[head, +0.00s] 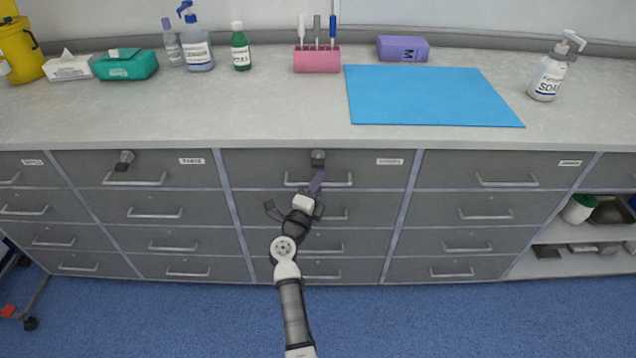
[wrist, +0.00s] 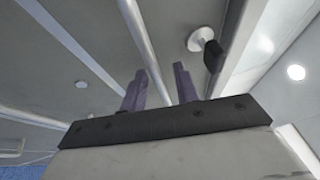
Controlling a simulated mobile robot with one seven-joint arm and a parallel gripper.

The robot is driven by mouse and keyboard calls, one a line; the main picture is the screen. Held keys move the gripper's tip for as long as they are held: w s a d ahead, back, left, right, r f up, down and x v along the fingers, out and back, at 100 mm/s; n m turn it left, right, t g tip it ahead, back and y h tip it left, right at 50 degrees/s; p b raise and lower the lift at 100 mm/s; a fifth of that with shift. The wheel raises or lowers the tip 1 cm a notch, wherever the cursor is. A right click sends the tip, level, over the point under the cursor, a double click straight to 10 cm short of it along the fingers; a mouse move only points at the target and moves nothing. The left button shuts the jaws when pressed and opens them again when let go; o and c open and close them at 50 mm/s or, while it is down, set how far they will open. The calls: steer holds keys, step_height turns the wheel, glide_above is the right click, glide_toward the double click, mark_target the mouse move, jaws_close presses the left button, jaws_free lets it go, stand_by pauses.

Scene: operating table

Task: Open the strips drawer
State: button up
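The top drawer of the middle column (head: 250,165) is shut, flush with its neighbours. Its label (head: 390,161) is too small to read surely. Its bar handle (head: 335,184) runs across the front, and a lock with a dark key or knob (head: 317,157) sits above it. My gripper (head: 317,181) is at the middle of this handle, fingers pointing up. In the wrist view the two purple fingers (wrist: 159,88) stand apart, and the handle bar (wrist: 141,35) passes between them, nearer the left finger. Firm contact cannot be told. The lock (wrist: 203,45) shows at upper right there.
More shut drawers with bar handles lie below and on both sides. Another drawer at left has a similar lock (head: 125,158). The counter (head: 300,110) above holds bottles, a pink holder (head: 317,60) and a blue mat (head: 430,95). The blue floor (head: 420,320) in front is clear.

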steer(key=shift+w, duration=0.1)
jaws_close()
stand_by(0.4)
